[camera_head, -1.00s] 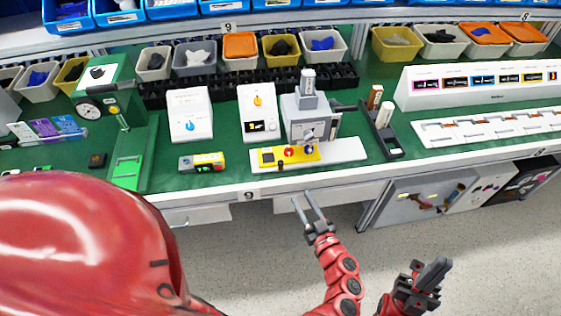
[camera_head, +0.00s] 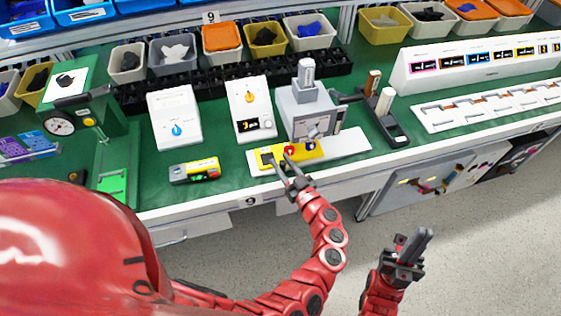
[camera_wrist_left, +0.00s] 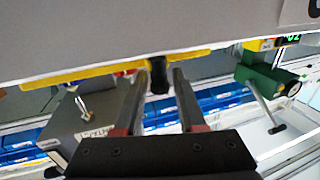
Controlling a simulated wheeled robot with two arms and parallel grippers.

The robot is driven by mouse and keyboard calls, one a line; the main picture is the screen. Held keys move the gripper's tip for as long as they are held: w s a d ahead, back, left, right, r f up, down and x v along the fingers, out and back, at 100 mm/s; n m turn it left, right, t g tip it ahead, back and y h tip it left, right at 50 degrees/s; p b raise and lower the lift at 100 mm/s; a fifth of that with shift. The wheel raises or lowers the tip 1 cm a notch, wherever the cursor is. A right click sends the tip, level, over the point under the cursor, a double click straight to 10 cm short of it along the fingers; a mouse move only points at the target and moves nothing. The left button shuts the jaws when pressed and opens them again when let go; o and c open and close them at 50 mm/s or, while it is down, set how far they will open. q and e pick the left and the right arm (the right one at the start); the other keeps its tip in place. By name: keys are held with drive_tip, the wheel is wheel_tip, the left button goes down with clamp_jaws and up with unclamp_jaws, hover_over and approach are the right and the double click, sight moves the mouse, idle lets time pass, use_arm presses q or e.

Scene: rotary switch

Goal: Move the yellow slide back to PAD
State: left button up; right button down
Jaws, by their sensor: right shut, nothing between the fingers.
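The yellow slide (camera_head: 310,149) lies on a white base plate (camera_head: 352,145) in front of the grey machine (camera_head: 306,112), with a red knob and a blue knob on it. In the left wrist view the slide (camera_wrist_left: 85,74) shows as a thin strip, with a black knob (camera_wrist_left: 158,76) hanging from its line. My left gripper (camera_head: 281,167) is at the slide's near left edge. In the left wrist view its open fingers (camera_wrist_left: 156,92) stand on both sides of the black knob; I cannot tell whether they touch it. My right gripper (camera_head: 413,243) is shut and empty, off the bench. No PAD lettering is readable.
A yellow-and-grey box (camera_head: 194,170) lies left of the base plate. White boxes with a blue dial (camera_head: 175,118) and an orange dial (camera_head: 250,107) stand behind. A black holder (camera_head: 388,124) stands right of the machine. The floor in front is clear.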

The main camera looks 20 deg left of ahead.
use_arm(q)
clamp_jaws()
idle(1.4)
